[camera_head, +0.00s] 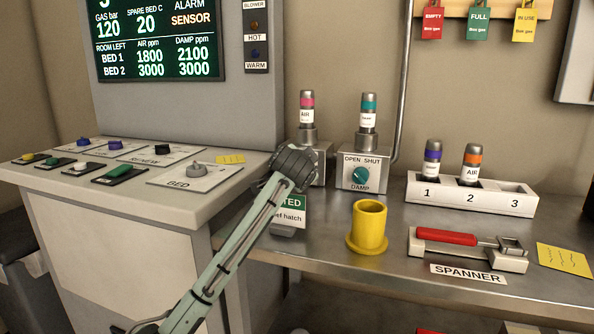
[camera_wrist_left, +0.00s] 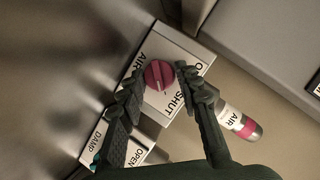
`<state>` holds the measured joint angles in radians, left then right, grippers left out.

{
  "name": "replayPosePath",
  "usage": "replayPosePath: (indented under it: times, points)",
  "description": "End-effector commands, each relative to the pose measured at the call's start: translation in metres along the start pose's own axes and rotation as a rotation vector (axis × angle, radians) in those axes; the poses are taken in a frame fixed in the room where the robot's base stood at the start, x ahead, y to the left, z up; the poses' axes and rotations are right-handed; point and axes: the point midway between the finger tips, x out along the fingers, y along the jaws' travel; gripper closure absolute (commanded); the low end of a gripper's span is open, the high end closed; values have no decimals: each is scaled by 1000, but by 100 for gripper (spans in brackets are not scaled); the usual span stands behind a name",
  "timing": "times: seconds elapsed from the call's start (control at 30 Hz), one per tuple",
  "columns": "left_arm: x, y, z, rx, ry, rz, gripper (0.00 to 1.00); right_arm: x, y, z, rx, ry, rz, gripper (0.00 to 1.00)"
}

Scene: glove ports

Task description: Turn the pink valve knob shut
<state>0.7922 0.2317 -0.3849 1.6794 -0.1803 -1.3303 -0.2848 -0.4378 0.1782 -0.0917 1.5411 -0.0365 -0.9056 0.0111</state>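The pink valve knob (camera_wrist_left: 158,75) is on a white box face (camera_wrist_left: 185,55) marked AIR and SHUT in the left wrist view. My left gripper (camera_wrist_left: 161,68) is open, with one finger on each side of the knob. The left finger is very close to the knob's edge, and a small gap shows at the right finger. I cannot tell whether either touches. In the head view my left gripper (camera_head: 297,168) is in front of the left valve box (camera_head: 322,160) and hides the knob. My right gripper is not in view.
The teal-knobbed DAMP valve box (camera_head: 360,174) stands just right. A pink-banded AIR bottle (camera_head: 307,112) tops the left box. A yellow cup (camera_head: 370,225), the spanner (camera_head: 446,237) and a numbered rack (camera_head: 470,197) lie right. The control desk (camera_head: 110,195) is left.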

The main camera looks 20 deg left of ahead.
Motion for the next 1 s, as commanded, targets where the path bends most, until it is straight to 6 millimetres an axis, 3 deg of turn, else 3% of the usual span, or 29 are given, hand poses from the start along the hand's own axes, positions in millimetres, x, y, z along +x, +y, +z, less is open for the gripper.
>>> replayPosePath:
  times: [0.13,0.47,1.0]
  points:
    - [0,0,0,-1,0,0,48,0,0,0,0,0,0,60]
    - [-1,-3,-2,-2,-2,1,48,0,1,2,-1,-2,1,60]
    - [-32,-66,-55,-3,0,-1,48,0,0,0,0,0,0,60]
